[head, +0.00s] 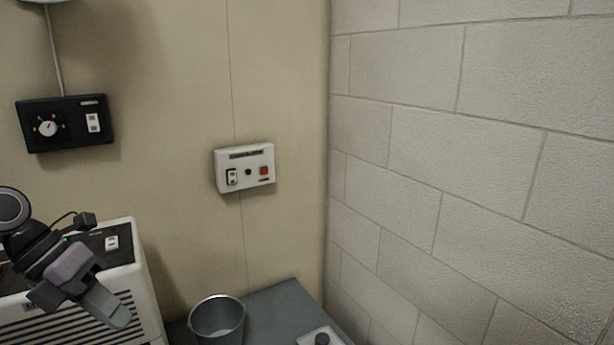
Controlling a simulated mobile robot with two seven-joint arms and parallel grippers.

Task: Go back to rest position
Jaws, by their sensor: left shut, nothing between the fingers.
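My left gripper (112,312) is at the lower left, in front of a white slatted unit. Its fingers point down and to the right, are shut, and hold nothing. My right gripper is not in the head view.
The white slatted unit (148,290) has a dark top panel with a switch. A metal bucket (217,318) stands on a grey surface (282,303) by the corner. A black control box (64,123) and a white switch box (244,168) hang on the beige wall. A block wall (470,160) closes the right side.

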